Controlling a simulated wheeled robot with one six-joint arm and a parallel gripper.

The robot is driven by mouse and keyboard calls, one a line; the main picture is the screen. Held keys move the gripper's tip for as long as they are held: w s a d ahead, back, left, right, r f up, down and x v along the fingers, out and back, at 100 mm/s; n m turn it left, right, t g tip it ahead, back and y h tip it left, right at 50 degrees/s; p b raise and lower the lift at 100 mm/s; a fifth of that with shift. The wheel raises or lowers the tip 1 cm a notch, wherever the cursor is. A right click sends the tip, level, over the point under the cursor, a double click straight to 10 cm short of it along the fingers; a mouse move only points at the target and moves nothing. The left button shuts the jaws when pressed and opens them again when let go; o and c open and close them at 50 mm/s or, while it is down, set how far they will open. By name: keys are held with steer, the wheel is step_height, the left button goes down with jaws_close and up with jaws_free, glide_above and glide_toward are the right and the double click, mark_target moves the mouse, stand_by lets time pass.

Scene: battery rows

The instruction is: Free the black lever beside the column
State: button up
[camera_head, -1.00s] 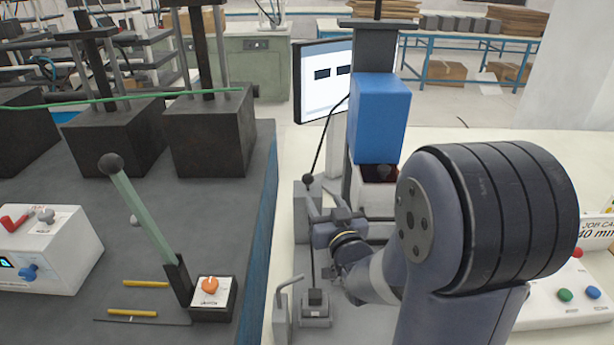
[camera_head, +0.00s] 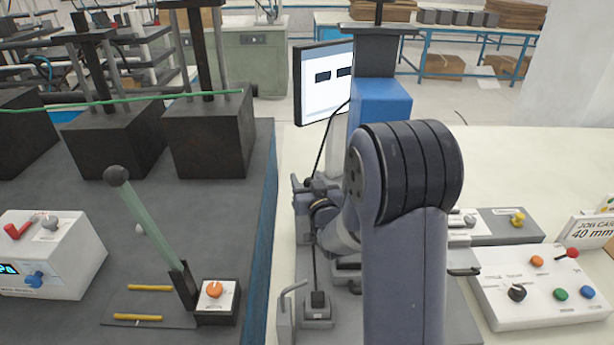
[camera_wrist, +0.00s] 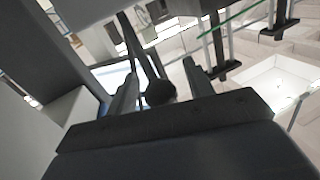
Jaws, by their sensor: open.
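The black lever (camera_head: 314,265) stands as a thin rod on a small grey base at the foot of the column (camera_head: 375,55). My gripper (camera_head: 303,192) is at its upper end in the head view and hides its knob there. In the wrist view the round black knob (camera_wrist: 160,93) sits between the two fingers of my open gripper, with gaps visible beside it. A thin black line (camera_head: 331,120) runs from near the column down toward the knob; its lower end is hidden. The blue block (camera_head: 380,98) on the column is partly covered by my arm.
A second lever with a green shaft (camera_head: 145,220) stands on the dark table at left. Dark blocks with posts (camera_head: 207,135) are behind it. A monitor (camera_head: 323,85) stands beside the column. A control box (camera_head: 540,290) and job card (camera_head: 590,232) are at right.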

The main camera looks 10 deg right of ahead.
steer(key=shift+w, duration=0.2)
steer(key=shift+c, duration=0.5)
jaws_close()
